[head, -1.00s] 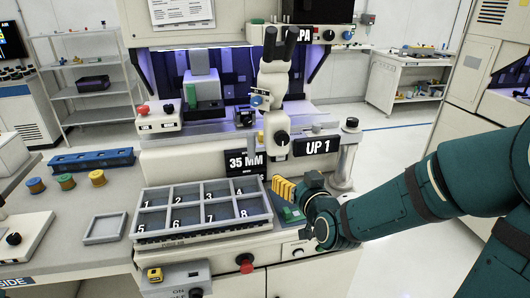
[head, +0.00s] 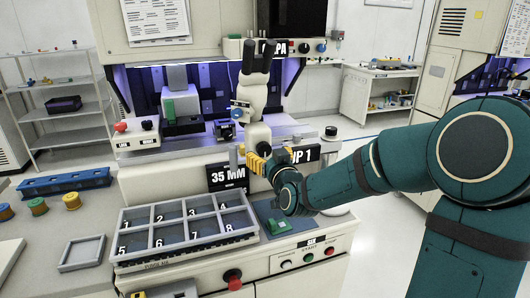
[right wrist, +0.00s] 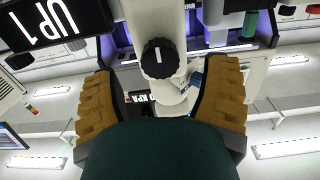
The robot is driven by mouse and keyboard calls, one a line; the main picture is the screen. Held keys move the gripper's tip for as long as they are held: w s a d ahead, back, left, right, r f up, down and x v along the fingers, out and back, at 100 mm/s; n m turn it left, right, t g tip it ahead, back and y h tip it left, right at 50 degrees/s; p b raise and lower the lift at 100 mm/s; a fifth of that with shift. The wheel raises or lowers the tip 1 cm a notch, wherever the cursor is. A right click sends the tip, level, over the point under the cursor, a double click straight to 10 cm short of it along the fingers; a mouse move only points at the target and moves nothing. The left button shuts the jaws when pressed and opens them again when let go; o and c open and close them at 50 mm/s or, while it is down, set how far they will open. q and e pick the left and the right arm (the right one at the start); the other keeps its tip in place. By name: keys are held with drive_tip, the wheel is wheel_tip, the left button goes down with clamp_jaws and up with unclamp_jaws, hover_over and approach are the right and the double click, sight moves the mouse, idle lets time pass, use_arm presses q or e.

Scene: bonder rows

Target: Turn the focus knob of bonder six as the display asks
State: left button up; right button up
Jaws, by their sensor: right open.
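The focus knob (right wrist: 159,58) is black and ribbed with a white mark, on the white microscope column; in the right wrist view it lies between and beyond my open fingers. The microscope (head: 252,88) stands over the bonder. The display (head: 306,153) is partly covered by my gripper in the head view; in the right wrist view the display (right wrist: 55,22) reads "UP 1" sideways. Contact cannot be seen. My left gripper is not in view.
A numbered grey tray (head: 185,228) and a "35 MM" sign (head: 228,177) stand left of my gripper. A "SIX" label (head: 311,241) is above front buttons. A black-topped post (head: 331,131) stands right. A small empty tray (head: 82,253) lies at left.

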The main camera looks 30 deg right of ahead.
sight(264, 149)
drive_tip(key=shift+x, duration=1.5)
drive_tip(key=c, duration=1.2)
drive_tip(key=m, duration=0.3)
drive_tip(key=shift+m, duration=2)
